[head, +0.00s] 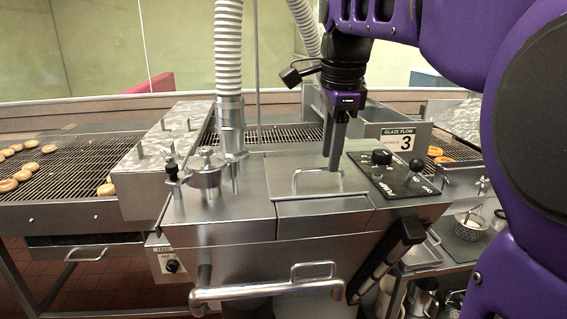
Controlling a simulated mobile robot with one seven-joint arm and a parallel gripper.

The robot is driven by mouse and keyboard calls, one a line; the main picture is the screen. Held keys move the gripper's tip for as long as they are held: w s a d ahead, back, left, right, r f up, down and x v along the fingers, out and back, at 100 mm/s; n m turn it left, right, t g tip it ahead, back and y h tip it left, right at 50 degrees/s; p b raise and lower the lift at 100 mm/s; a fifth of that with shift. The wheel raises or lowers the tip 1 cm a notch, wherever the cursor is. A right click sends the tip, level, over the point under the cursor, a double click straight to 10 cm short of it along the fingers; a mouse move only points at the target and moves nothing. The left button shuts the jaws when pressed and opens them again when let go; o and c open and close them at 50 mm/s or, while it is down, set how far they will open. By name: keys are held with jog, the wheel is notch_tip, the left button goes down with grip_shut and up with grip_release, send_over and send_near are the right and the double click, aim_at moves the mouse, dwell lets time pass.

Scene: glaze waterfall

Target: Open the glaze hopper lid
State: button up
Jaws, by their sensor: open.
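The glaze hopper lid (283,166) is a flat metal plate on top of the steel glaze machine (225,222), lying flat and closed. A pale loop handle (297,177) stands up on it. My gripper (334,163) points down from above, close to the right part of the handle. Its fingers are open, and no object shows between them. I cannot tell whether a finger touches the handle. The fingers hide part of the handle and the lid's right side.
A black control panel with knobs (388,178) lies right of the lid. A "GLAZE FLOW 3" sign (397,140) stands behind it. A ribbed hose (228,50) rises at the left. A wire conveyor with doughnuts (75,170) runs left. A rail handle (262,290) crosses the front.

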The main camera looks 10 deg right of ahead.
jog(key=shift+w+f, duration=0.15)
jog(key=shift+f, duration=0.75)
jog(key=shift+c, duration=0.3)
grip_shut()
jog(key=shift+r, duration=0.1)
dwell(0.5)
